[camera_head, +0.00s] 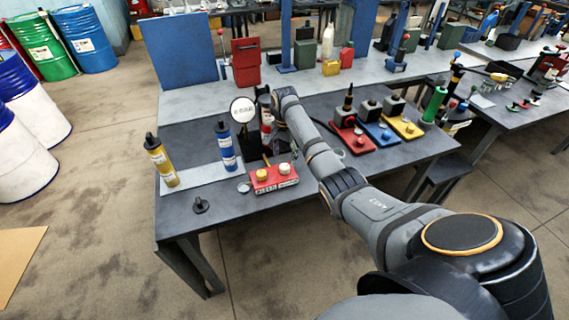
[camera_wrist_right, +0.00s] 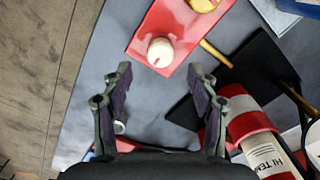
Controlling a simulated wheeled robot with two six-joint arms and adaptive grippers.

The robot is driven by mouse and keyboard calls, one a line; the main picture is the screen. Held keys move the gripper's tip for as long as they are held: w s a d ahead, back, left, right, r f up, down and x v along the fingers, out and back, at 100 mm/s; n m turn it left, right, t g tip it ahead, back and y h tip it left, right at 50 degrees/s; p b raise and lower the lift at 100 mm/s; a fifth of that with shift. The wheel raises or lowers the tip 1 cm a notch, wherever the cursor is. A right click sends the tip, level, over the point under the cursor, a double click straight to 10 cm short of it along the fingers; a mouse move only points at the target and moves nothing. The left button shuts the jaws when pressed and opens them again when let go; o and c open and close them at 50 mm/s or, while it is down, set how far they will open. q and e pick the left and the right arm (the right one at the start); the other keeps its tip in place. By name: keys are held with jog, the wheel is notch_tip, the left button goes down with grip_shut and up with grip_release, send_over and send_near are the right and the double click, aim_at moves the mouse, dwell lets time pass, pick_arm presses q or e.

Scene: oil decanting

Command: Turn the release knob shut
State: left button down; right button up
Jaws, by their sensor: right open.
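A red box (camera_head: 275,179) with a yellow knob (camera_head: 262,174) and a white knob (camera_head: 285,168) on top sits near the front of the dark table. The lettering is too small to show which knob is the release knob. In the right wrist view the red box (camera_wrist_right: 150,28) carries the white knob (camera_wrist_right: 160,52) and, at the top edge, part of the yellow knob (camera_wrist_right: 203,4). My right gripper (camera_wrist_right: 160,76) is open and empty, its fingers spread either side of the white knob's line, with the knob just beyond the tips. My left gripper is not in view.
A round white gauge (camera_head: 243,110) and a red-and-white cylinder (camera_wrist_right: 262,150) stand close to my right gripper. A blue bottle (camera_head: 226,147) and a yellow bottle (camera_head: 161,160) stand left. A small black part (camera_head: 201,205) lies on the front table edge.

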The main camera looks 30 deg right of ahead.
aim_at(284, 166)
notch_tip(284, 166, down, 6)
jog(key=shift+r, duration=0.15)
jog(key=shift+c, duration=0.4)
jog(key=c, duration=1.1)
